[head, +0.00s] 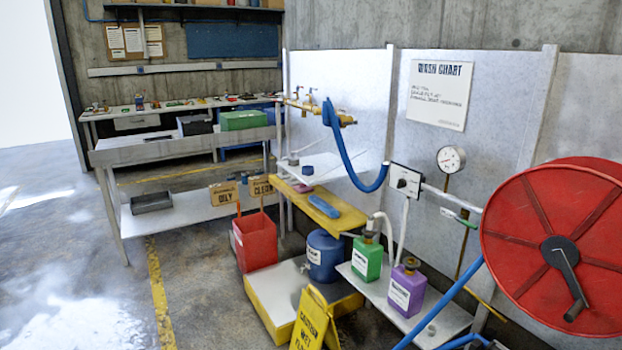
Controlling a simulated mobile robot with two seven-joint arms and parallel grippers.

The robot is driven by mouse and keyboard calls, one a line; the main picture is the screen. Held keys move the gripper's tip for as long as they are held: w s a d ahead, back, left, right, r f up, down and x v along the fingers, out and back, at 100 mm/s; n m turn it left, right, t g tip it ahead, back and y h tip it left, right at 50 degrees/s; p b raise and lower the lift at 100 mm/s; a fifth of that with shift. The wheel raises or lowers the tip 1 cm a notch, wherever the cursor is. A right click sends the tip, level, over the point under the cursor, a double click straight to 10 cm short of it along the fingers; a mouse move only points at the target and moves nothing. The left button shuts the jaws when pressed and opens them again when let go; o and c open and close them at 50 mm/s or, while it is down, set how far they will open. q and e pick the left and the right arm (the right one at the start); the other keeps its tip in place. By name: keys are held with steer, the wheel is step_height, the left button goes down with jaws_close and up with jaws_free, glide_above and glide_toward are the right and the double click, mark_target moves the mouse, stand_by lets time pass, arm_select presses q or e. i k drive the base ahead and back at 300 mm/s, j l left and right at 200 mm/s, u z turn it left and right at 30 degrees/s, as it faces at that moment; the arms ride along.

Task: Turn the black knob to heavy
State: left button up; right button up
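A black knob (401,183) sits on a white square plate (406,177) on the grey wall panel, right of the blue hose loop. The knob is small here, and I cannot read its setting or any "heavy" mark. Neither of my grippers can be made out in the head view.
A large red hose reel (520,225) stands close at the right. A blue hose (345,150) hangs from brass taps (318,107) left of the plate. Below are a yellow shelf (310,205), green jug (367,258), purple jug (405,288) and yellow floor sign (313,322). Left floor is open.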

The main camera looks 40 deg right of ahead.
mark_target(402, 183)
steer(key=i+j+z, duration=0.2)
steer(key=i, duration=1.2)
steer(key=i+z, duration=0.45)
steer(key=i+j+z, duration=0.1)
steer(key=i+z, duration=0.3)
steer(key=i, duration=0.25)
